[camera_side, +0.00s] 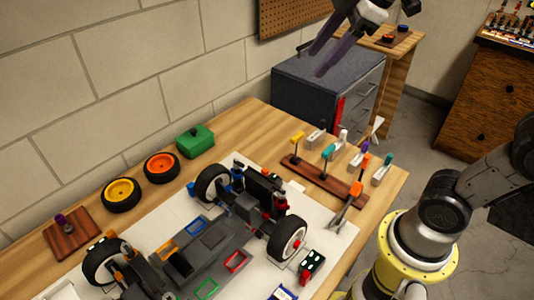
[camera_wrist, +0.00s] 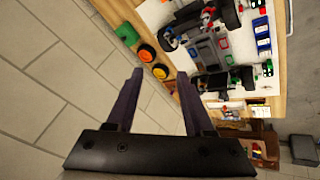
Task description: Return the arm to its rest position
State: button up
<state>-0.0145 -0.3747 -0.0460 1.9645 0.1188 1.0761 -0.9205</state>
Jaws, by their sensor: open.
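My gripper (camera_side: 328,54) is raised high over the back of the workbench in the side view, well above everything on it. Its two dark purple fingers are apart with nothing between them. In the wrist view the open fingers (camera_wrist: 158,103) point toward the block wall and the bench's edge. My arm's base stands at the right of the side view. The links between base and gripper are partly out of frame.
The racecar chassis (camera_side: 208,245) lies on a white mat (camera_side: 336,244) on the wooden bench. Two loose wheels, orange (camera_side: 161,167) and yellow (camera_side: 121,195), and a green box (camera_side: 195,141) sit along the wall. A tool rack (camera_side: 322,182) and grey cabinet (camera_side: 325,82) are behind.

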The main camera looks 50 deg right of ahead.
jog(key=s+d+f+m+h, duration=0.1)
jog(key=s+d+f+m, duration=0.1)
jog(key=s+f+m, duration=0.8)
notch_tip(320, 180, down, 3)
jog(key=shift+s+d+r, duration=0.1)
jog(key=shift+s+d, duration=0.25)
jog(key=shift+s, duration=0.55)
